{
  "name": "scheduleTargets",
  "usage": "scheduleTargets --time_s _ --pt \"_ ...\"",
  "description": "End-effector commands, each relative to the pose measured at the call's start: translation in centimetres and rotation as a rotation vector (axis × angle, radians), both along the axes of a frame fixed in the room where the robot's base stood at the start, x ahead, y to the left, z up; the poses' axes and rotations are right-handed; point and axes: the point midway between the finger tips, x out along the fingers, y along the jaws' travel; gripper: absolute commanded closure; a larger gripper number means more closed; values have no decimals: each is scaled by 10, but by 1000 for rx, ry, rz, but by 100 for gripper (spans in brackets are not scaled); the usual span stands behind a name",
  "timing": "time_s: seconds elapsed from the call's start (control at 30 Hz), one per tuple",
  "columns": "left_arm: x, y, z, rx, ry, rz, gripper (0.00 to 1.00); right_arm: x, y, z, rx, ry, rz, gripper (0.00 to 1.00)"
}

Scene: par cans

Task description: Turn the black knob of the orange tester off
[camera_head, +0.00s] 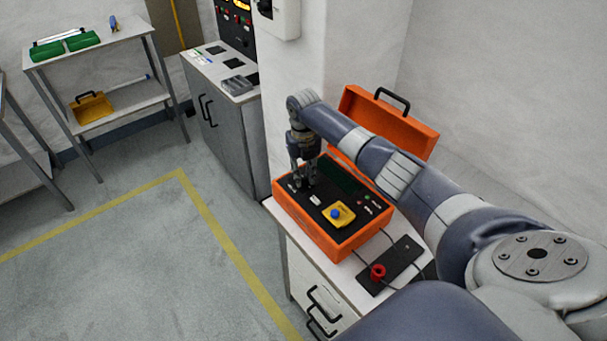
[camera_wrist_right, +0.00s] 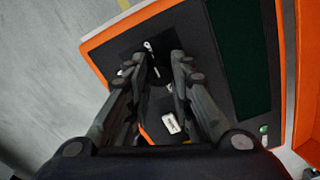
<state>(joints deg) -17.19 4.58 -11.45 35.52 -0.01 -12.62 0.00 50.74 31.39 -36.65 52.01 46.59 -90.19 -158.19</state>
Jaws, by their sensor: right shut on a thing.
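The orange tester (camera_head: 341,238) is an open case on a white cabinet, its lid raised behind it. Its black panel also shows in the right wrist view (camera_wrist_right: 195,35). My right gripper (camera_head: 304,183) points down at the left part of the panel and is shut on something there. In the right wrist view its fingers (camera_wrist_right: 160,68) close around a dark spot on the panel, which fits the black knob. The knob itself is mostly hidden by the fingers, and its setting cannot be read. My left gripper is not in view.
A black plate with a red ring (camera_head: 378,272) lies on the cabinet in front, with cables. A grey cabinet (camera_head: 222,120) stands to the left, and shelves (camera_head: 110,90) stand farther left.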

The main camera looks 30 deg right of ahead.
Motion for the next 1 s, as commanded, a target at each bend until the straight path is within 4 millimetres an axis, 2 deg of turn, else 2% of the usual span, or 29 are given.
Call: scheduleTargets --time_s 0.3,0.33,0.4,0.43,0.77,0.87,1.0 --pt "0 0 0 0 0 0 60 3 -1 3 -2 -9 0 100" --pt "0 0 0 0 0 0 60 3 -1 3 -2 -9 0 74" --pt "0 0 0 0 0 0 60 2 -1 3 -1 -8 0 59" --pt "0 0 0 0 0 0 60 2 -1 3 -1 -7 0 57" --pt "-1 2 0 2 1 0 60 1 0 2 0 -3 0 57" --pt "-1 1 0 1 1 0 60 2 -1 10 0 -5 0 57" --pt "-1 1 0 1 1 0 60 2 -1 35 0 -7 1 57"
